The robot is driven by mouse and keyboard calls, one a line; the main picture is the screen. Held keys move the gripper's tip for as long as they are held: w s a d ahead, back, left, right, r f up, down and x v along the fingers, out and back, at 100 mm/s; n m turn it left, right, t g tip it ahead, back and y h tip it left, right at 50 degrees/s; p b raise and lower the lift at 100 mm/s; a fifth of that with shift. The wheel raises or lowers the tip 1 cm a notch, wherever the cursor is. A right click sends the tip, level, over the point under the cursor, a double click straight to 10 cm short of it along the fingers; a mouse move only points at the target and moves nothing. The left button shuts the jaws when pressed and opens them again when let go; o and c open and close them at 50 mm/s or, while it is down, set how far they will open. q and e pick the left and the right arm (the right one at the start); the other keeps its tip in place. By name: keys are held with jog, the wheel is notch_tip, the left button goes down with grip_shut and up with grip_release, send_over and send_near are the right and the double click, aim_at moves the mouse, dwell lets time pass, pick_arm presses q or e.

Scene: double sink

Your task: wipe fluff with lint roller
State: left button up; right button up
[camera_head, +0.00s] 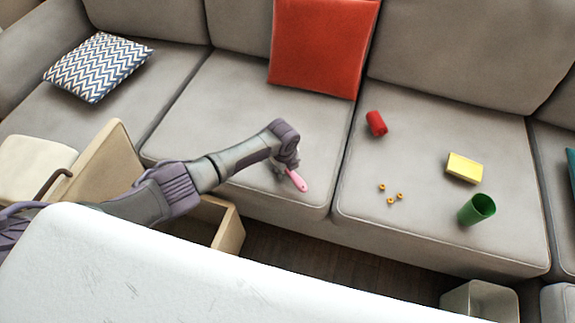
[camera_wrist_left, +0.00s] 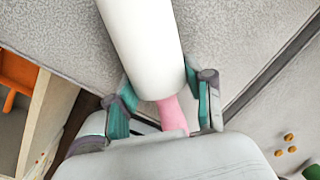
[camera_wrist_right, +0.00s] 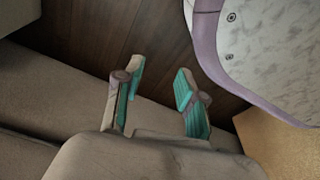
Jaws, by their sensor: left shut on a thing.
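My left gripper (camera_head: 283,166) is shut on the lint roller, over the middle seat cushion of the sofa. The roller's pink handle (camera_head: 297,181) shows in the head view. In the left wrist view its white cylinder (camera_wrist_left: 145,45) points up and away between the teal fingers. The fluff (camera_head: 390,196) is a few small orange-yellow bits on the seat cushion to the right. It also shows at the lower right of the left wrist view (camera_wrist_left: 286,145). My right gripper (camera_wrist_right: 158,78) is open and empty, above a dark wooden floor; it is not visible in the head view.
A red pillow (camera_head: 323,45) and a zigzag pillow (camera_head: 97,66) rest on the sofa. A wooden box (camera_head: 230,233) and a bin (camera_head: 480,299) stand in front.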

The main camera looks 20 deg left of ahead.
pick_arm(q)
jog(key=shift+s+f, duration=0.15)
